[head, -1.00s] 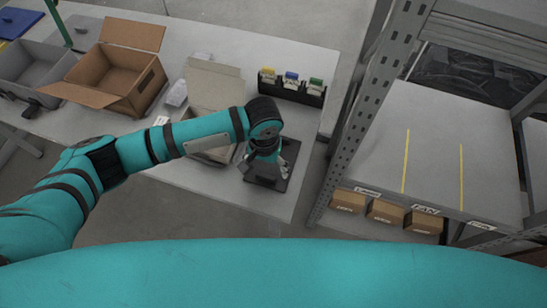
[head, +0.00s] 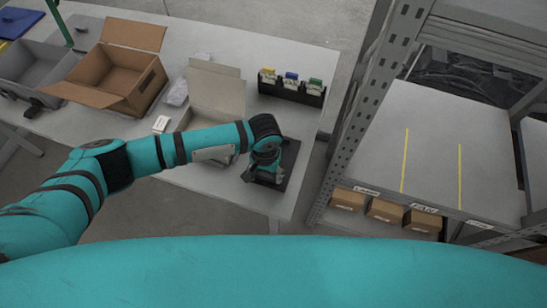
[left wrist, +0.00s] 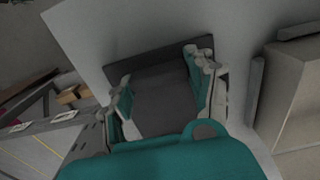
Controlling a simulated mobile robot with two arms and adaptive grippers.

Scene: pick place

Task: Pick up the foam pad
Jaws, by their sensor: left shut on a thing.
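My left gripper (head: 262,177) is over a dark flat tray or base (head: 291,157) near the right front corner of the table. In the left wrist view, my left gripper (left wrist: 167,97) has one finger on each side of a dark grey foam pad (left wrist: 162,92) and is shut on it. The dark tray's edge (left wrist: 118,71) shows beyond the pad. Whether the pad is clear of the tray I cannot tell. In the head view the gripper and wrist hide most of the pad. My right gripper is not in view.
An open carton (head: 215,82) stands left of my left wrist. A black holder (head: 292,90) with yellow, blue and green-topped items is behind it. A brown box (head: 118,68) and grey bin (head: 35,62) are further left. A metal shelf (head: 440,150) stands right, across a gap.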

